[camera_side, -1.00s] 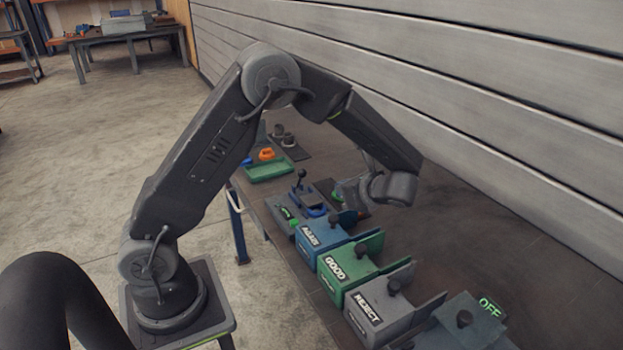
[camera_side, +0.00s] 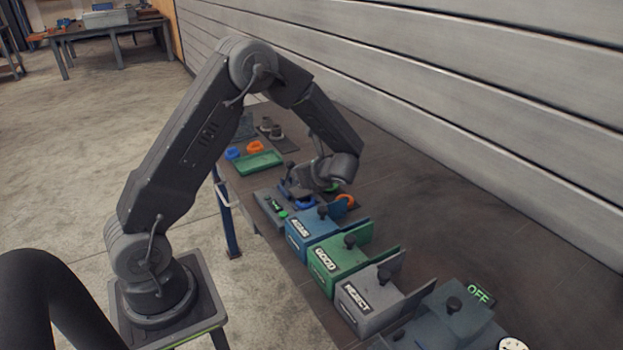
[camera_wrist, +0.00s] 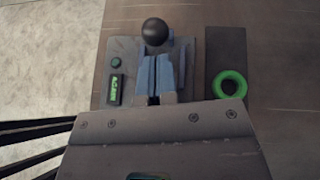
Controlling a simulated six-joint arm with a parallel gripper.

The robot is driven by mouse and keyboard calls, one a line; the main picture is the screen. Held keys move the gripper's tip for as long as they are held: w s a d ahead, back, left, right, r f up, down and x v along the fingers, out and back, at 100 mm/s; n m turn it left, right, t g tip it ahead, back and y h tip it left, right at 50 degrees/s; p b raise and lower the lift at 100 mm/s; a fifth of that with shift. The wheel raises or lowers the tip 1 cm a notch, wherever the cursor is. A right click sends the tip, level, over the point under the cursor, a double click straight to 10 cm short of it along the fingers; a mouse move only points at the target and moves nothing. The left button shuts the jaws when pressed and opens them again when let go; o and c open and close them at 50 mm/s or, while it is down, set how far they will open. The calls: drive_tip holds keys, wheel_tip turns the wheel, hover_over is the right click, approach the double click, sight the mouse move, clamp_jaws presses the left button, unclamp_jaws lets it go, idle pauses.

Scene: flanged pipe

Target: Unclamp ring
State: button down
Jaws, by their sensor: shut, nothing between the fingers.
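The clamp station, a grey plate (camera_wrist: 121,55) with a black ball-topped lever (camera_wrist: 154,31), is ahead of my gripper in the wrist view. My gripper (camera_wrist: 160,60) is shut and empty, its blue-grey fingers side by side just short of the ball knob. In the side view my gripper (camera_side: 312,185) is low over the blue clamp (camera_side: 305,204) and partly hides it. The fingers and gripper body cover the clamp's middle, so I cannot tell whether a ring sits in it. A green ring (camera_wrist: 230,84) lies on a dark pad right of the clamp plate.
Blue (camera_side: 298,236), green (camera_side: 325,265) and grey (camera_side: 357,305) labelled boxes stand in a row in front of the clamp. An orange ring (camera_side: 345,201) shows behind the blue box. A green tray (camera_side: 258,163) is farther back.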

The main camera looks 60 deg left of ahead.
drive_tip(key=shift+a+r, duration=0.1)
drive_tip(key=shift+a, duration=0.25)
drive_tip(key=shift+a+r+h, duration=0.3)
drive_tip(key=shift+a+h, duration=0.05)
drive_tip(key=shift+h, duration=0.05)
drive_tip(key=shift+a+r+h, duration=0.35)
drive_tip(key=shift+a+h, duration=0.05)
drive_tip(key=shift+h, duration=0.2)
drive_tip(key=a+h, duration=0.1)
drive_tip(key=a+r+h, duration=0.1)
drive_tip(key=h, duration=0.1)
drive_tip(key=shift+s+a+r, duration=0.1)
drive_tip(key=shift+a+r, duration=0.05)
drive_tip(key=shift+a, duration=0.15)
drive_tip(key=shift+a+r+m+h, duration=0.2)
drive_tip(key=shift+a+m+h, duration=0.1)
drive_tip(key=shift+a+h, duration=1.8)
drive_tip(key=shift+a, duration=0.2)
drive_tip(key=shift+d, duration=0.1)
